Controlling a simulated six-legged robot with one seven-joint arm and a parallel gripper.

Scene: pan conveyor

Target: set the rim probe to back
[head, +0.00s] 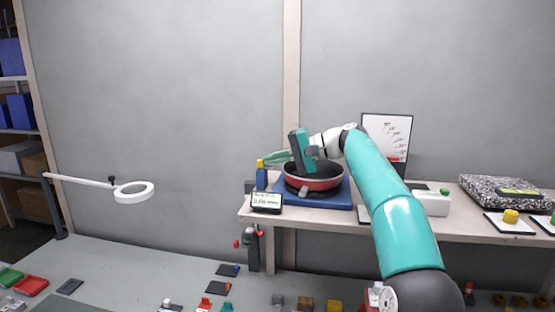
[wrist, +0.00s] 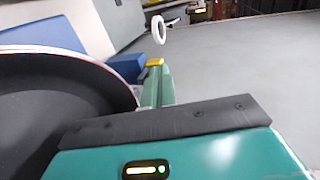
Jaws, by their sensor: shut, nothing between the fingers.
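A red pan with a dark inside (head: 325,184) sits on a blue base (head: 327,201) on the raised bench. Left of it stands a blue post with a yellow top (head: 261,174), which looks like the rim probe; its setting is too small to tell. My gripper (head: 270,159) is shut and empty, its green fingers pointing left over the pan's left rim, close to the yellow top. In the wrist view the fingers (wrist: 158,85) reach up to the yellow piece (wrist: 154,62); I cannot tell if they touch. The pan (wrist: 50,105) fills the left there.
A readout display (head: 266,202) stands at the bench's front left corner, below the post. A white board (head: 387,132) stands behind my arm. A speckled slab (head: 505,191) and small plates lie at the right. A ring lamp (head: 134,192) stands out at the left.

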